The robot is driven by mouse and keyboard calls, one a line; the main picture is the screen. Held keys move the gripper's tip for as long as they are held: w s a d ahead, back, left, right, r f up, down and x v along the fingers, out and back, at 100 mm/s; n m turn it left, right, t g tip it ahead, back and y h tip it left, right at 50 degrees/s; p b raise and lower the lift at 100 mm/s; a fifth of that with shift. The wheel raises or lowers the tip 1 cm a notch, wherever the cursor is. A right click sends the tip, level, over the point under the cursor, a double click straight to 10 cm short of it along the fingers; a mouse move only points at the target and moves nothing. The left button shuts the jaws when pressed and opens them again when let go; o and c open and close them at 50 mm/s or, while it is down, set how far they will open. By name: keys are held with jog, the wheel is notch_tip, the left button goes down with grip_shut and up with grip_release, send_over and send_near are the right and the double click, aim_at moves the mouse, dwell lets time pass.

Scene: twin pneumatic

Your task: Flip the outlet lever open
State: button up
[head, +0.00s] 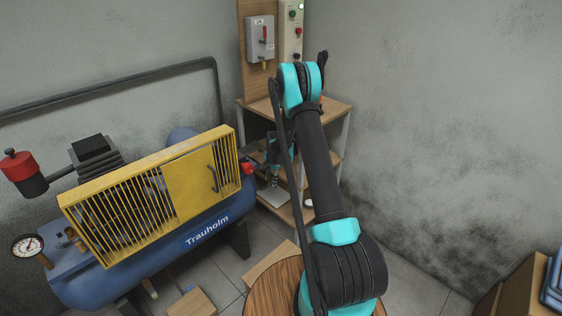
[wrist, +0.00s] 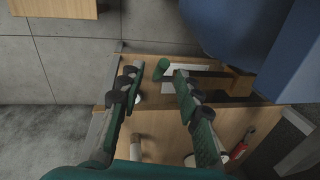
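A small red handle (head: 248,168) sticks out at the right end of the blue compressor tank (head: 207,238) in the head view, and seems to be the outlet lever. Whether it is open or closed is too small to tell. In the wrist view, my gripper (wrist: 156,74) is open, its two green and dark fingers spread with nothing gripped. A green cylinder (wrist: 161,68) shows beyond the gap between the fingertips. A red part (wrist: 239,150) lies right of the fingers; I cannot tell whether it is the same lever. In the head view my arm partly hides the gripper area.
A wooden shelf unit (head: 330,107) stands in the corner behind my arm. A yellow guard (head: 190,180) covers the compressor top. A grey switch box (head: 260,40) with a red handle hangs above. The blue tank (wrist: 280,50) fills the wrist view's upper right.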

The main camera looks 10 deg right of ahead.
notch_tip(320, 180, up, 12)
jog(key=s, duration=0.2)
jog(key=g+y, duration=0.2)
send_over(269, 184)
jog(key=f, duration=0.6)
jog(key=shift+w+d+f, duration=0.2)
jog(key=shift+d+f, duration=0.1)
jog(key=shift+t, duration=0.4)
jog(key=x, duration=0.3)
jog(key=d+x, duration=0.1)
jog(key=x, duration=0.3)
jog(key=s+d+x, duration=0.1)
jog(key=x, duration=0.2)
jog(key=shift+w+a+f, duration=0.1)
jog(key=shift+a+f, duration=0.05)
jog(key=shift+f, duration=0.45)
jog(key=s+d+r+t+h, duration=0.1)
jog(key=s+r+h, duration=0.15)
jog(key=r, duration=1.45)
jog(key=s+d+r+n+t, duration=0.1)
jog(key=s+r+n, duration=0.3)
jog(key=s+r, duration=0.5)
jog(key=shift+s+d+n, duration=0.4)
jog(key=shift+s+d, duration=0.5)
jog(key=shift+s, duration=0.3)
jog(key=shift+w, duration=0.1)
